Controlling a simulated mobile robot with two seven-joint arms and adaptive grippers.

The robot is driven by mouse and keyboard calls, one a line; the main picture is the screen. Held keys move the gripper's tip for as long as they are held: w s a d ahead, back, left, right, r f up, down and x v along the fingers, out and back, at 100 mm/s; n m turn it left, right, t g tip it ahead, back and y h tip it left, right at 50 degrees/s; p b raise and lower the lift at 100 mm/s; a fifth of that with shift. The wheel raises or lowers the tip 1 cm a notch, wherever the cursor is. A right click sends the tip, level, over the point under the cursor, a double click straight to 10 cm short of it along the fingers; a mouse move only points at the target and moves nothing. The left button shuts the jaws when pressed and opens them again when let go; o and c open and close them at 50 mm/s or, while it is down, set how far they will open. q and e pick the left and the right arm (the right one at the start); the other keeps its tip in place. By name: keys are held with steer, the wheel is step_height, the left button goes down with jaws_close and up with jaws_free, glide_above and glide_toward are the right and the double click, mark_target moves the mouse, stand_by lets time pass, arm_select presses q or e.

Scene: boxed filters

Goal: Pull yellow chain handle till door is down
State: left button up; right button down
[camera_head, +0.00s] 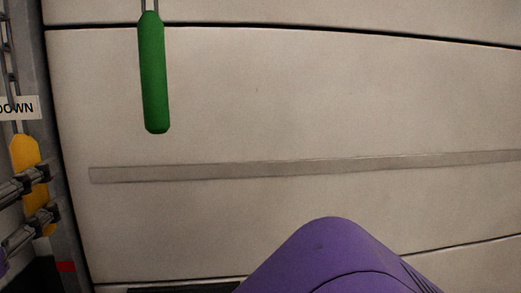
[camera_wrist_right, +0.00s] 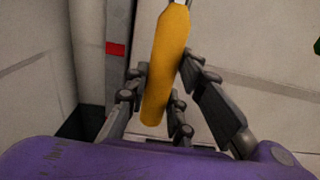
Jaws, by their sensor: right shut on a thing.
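The yellow chain handle (camera_head: 27,157) hangs at the far left in the head view, below a white DOWN label (camera_head: 19,107) and in front of the grey door frame. My right gripper (camera_head: 44,194) reaches in from the left edge, with its dark fingers shut on the lower part of the handle. In the right wrist view the yellow handle (camera_wrist_right: 168,60) stands nearly upright between the fingers (camera_wrist_right: 160,92), slightly tilted. The pale panelled door (camera_head: 270,100) fills most of the head view. My left gripper is not in view.
A green handle (camera_head: 154,80) hangs in front of the door to the right of the yellow one. A red mark (camera_head: 66,267) is on the frame low at the left. My purple body part covers the bottom middle of the head view.

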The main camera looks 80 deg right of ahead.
mark_target(21, 160)
steer(key=r, duration=0.1)
steer(key=r+p, duration=0.1)
steer(key=r, duration=0.1)
steer(key=r+p, duration=0.1)
steer(key=shift+s+r, duration=0.25)
steer(key=shift+r, duration=0.05)
steer(key=r+p, duration=0.2)
steer(key=r, duration=0.2)
steer(key=r+p, duration=0.2)
steer(key=r, duration=0.2)
steer(key=shift+w+r, duration=0.2)
steer(key=shift+r, duration=0.3)
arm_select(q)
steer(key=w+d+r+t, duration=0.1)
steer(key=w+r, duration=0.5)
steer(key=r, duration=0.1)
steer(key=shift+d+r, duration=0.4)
arm_select(e)
steer(key=shift+c, duration=1.8)
jaws_free()
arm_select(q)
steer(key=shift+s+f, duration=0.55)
arm_select(e)
steer(key=v, duration=1.1)
